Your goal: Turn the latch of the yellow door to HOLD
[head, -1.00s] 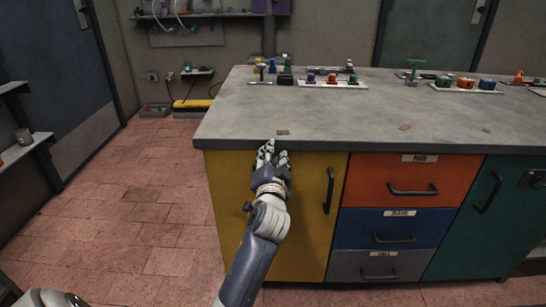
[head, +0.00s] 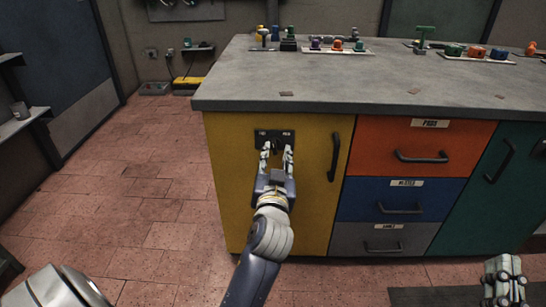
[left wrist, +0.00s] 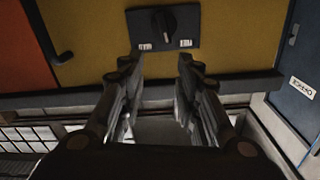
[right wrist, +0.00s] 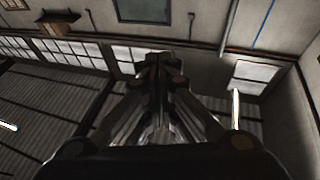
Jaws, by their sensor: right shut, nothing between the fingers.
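The yellow door (head: 228,190) is at the left end of the bench front. Near its top is a dark latch plate (head: 260,140) with a black knob and two small pale labels too blurred to read. In the left wrist view the latch knob (left wrist: 165,25) looks elongated and slightly tilted, between the labels. My left gripper (head: 277,156) is open in front of the plate, its fingers either side of the knob's line; contact cannot be told. It also shows in the left wrist view (left wrist: 157,62). My right gripper (head: 505,268) is shut and empty, low at the right.
A black door handle (head: 334,157) is right of the latch. Orange (head: 460,142), blue and grey drawers and a teal door follow. The grey benchtop (head: 350,85) overhangs above and carries small parts. The floor at left is open.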

